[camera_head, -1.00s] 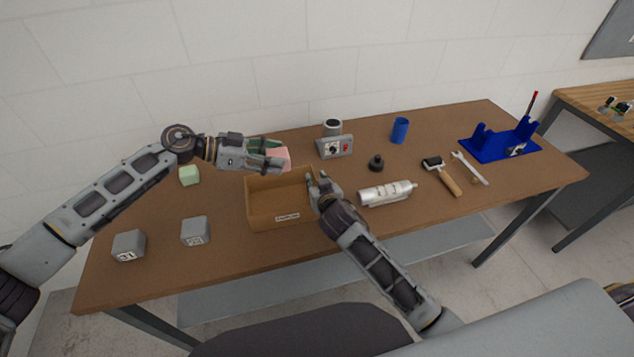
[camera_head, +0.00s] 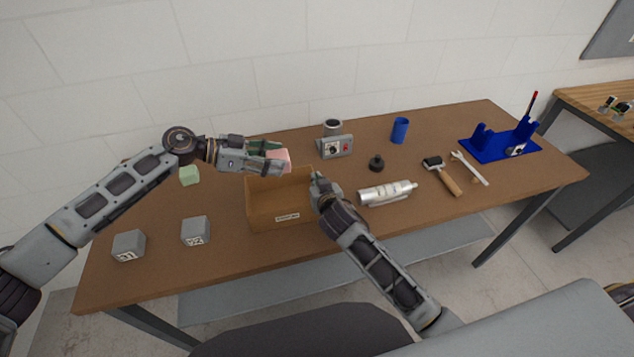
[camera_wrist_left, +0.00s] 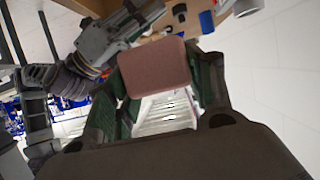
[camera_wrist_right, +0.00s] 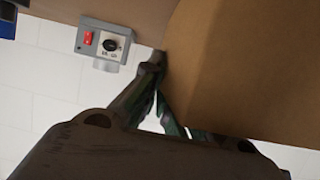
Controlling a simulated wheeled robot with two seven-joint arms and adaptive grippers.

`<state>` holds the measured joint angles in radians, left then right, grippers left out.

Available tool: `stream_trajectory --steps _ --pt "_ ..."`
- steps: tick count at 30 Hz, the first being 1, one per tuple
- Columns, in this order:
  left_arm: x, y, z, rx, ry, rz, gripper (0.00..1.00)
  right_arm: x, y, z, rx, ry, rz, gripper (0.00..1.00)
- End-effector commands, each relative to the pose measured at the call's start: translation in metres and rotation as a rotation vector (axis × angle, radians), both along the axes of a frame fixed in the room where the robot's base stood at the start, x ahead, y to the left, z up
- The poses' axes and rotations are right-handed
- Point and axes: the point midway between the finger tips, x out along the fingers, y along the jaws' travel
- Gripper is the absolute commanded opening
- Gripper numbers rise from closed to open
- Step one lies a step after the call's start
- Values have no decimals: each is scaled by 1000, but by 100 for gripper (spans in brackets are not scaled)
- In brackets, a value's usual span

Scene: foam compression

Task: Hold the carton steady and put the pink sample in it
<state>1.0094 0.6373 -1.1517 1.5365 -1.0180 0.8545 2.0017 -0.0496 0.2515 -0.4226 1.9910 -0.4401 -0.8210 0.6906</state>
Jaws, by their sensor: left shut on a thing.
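The pink sample (camera_head: 285,160) is a small block held in my left gripper (camera_head: 278,157), above the back of the carton. In the left wrist view the pink sample (camera_wrist_left: 155,68) sits between both fingers. The open brown carton (camera_head: 280,205) stands on the table with a label on its front; its inside is partly hidden. My right gripper (camera_head: 316,177) is at the carton's right wall, its fingers close together on it. In the right wrist view the carton (camera_wrist_right: 245,70) hides part of one finger, and the fingers converge at its edge.
A silver cylinder (camera_head: 386,193) lies close to my right gripper. A control box (camera_head: 335,147) stands behind, a blue cup (camera_head: 400,130) farther right.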

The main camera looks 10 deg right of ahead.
Motion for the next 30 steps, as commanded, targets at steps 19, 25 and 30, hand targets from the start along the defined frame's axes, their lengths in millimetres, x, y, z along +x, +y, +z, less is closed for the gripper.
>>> stream_trajectory --steps 19,25,30 --pt "0 0 -28 0 1 0 40 0 0 0 0 0 0 0" --pt "0 0 -37 0 2 0 40 0 0 0 0 0 0 0" --pt "0 0 -44 0 1 0 40 0 0 0 0 0 0 0"
